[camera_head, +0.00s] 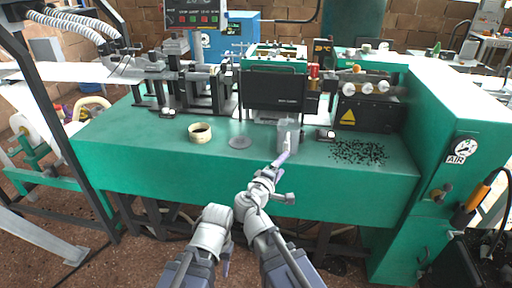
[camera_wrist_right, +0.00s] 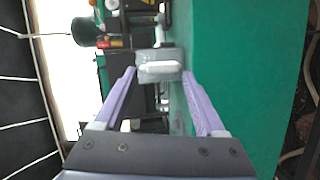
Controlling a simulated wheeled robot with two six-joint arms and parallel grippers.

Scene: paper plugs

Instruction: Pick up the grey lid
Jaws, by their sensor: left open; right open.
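A flat grey disc, which looks like the grey lid (camera_head: 240,142), lies on the green bench top between a yellowish ring and a grey cup-like container (camera_head: 288,134). My right gripper (camera_head: 281,160) is open and points toward the container, right of the disc. In the right wrist view, the container (camera_wrist_right: 147,72) with its pale upright bar shows ahead between the open fingers (camera_wrist_right: 163,85). Nothing is visibly gripped. My left arm is low in the head view, and the fingers of my left gripper (camera_head: 224,262) are not clearly shown. The disc is not recognisable in the wrist view.
A yellowish ring (camera_head: 200,133) lies left of the disc. Small black bits (camera_head: 360,152) are scattered on the right of the bench (camera_head: 130,135). A black machine block (camera_head: 275,93) stands behind the container. Bench top around the disc is clear.

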